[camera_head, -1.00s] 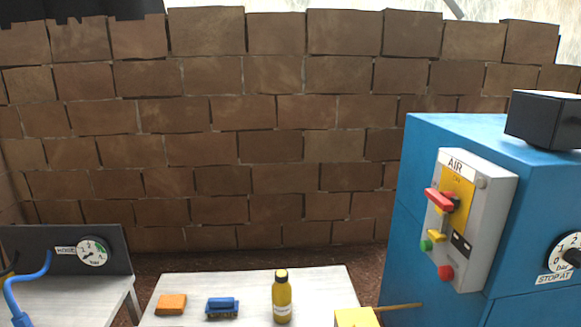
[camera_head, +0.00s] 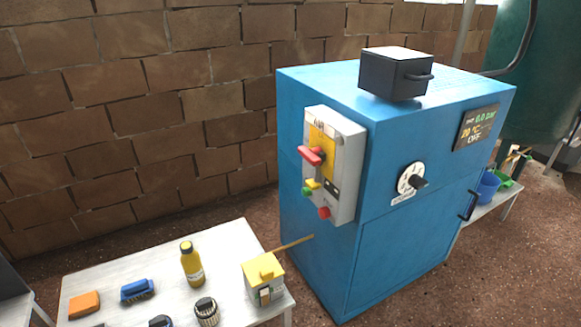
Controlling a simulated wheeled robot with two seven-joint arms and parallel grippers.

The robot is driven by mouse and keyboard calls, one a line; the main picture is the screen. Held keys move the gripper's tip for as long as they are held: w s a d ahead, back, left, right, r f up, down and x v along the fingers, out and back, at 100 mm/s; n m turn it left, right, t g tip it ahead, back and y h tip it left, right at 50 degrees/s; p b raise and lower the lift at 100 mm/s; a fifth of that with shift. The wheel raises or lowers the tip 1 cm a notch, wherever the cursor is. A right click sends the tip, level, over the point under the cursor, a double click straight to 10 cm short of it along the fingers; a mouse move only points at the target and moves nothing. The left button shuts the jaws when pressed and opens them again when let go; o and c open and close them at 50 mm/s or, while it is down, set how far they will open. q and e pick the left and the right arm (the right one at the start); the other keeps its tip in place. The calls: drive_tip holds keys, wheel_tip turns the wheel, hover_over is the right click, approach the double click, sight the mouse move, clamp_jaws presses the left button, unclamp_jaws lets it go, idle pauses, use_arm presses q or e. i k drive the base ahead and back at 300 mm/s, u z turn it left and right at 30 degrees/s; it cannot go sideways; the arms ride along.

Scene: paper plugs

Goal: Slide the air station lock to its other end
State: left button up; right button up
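The air station is a grey panel (camera_head: 345,150) on the left face of a blue cabinet (camera_head: 375,240). It has a red lever (camera_head: 312,156) on a yellow plate near its top. Below the lever is a small yellow piece (camera_head: 313,184), which may be the lock; at this size I cannot tell which end it is at. A green button (camera_head: 307,192) and a red button (camera_head: 324,212) sit lower on the panel. Neither of my grippers is in view.
A white table (camera_head: 225,243) at the lower left holds a yellow bottle (camera_head: 192,264), a yellow-topped box (camera_head: 264,280), an orange block (camera_head: 84,304) and a blue brush (camera_head: 137,290). Brown floor lies between table and cabinet.

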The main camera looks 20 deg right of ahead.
sight(313, 184)
drive_tip(key=u, duration=1.05)
drive_tip(key=i, duration=0.5)
drive_tip(key=z, duration=1.55)
drive_tip(key=i, duration=0.5)
